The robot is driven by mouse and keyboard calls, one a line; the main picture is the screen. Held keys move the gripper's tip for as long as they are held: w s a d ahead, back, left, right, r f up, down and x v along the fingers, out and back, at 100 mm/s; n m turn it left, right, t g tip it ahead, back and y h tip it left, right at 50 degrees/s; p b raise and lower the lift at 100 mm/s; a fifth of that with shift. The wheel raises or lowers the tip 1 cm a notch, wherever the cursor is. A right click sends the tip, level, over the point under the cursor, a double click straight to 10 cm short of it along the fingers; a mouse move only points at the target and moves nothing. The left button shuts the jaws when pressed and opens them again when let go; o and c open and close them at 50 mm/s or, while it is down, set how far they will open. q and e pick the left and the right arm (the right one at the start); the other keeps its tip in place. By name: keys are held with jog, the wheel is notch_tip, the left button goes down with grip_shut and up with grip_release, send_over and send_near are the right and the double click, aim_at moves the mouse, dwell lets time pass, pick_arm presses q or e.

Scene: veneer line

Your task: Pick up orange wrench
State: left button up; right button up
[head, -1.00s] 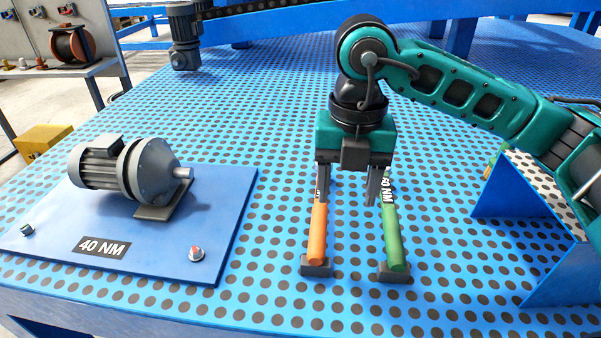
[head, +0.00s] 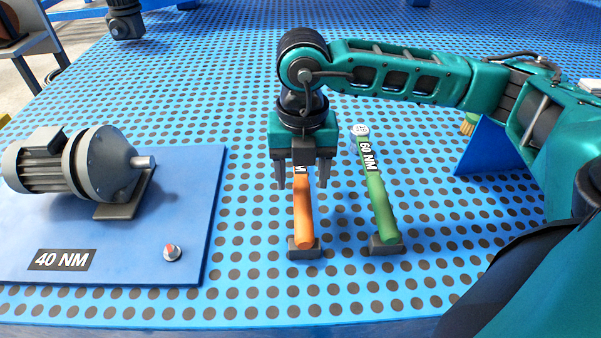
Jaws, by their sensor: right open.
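The orange wrench (head: 303,222) lies on the dotted blue table, its handle end toward me in a small dark holder (head: 304,249). Its far part is hidden behind my right gripper. My right gripper (head: 302,187) is open, pointing down, with one finger on each side of the orange wrench's upper handle. I cannot tell whether the fingers touch it. The green wrench (head: 381,205), labelled 60 NM, lies to the right in its own holder (head: 385,246), clear of the gripper. My left gripper is not in view.
A blue angled stand (head: 490,152) is at the right under my arm. The dotted table (head: 240,110) is open behind the wrenches.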

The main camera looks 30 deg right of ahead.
aim_at(301, 184)
jog(key=f, duration=0.4)
jog(key=shift+w+f, duration=0.2)
jog(key=shift+f, duration=0.2)
grip_shut()
jog(key=shift+r, duration=0.1)
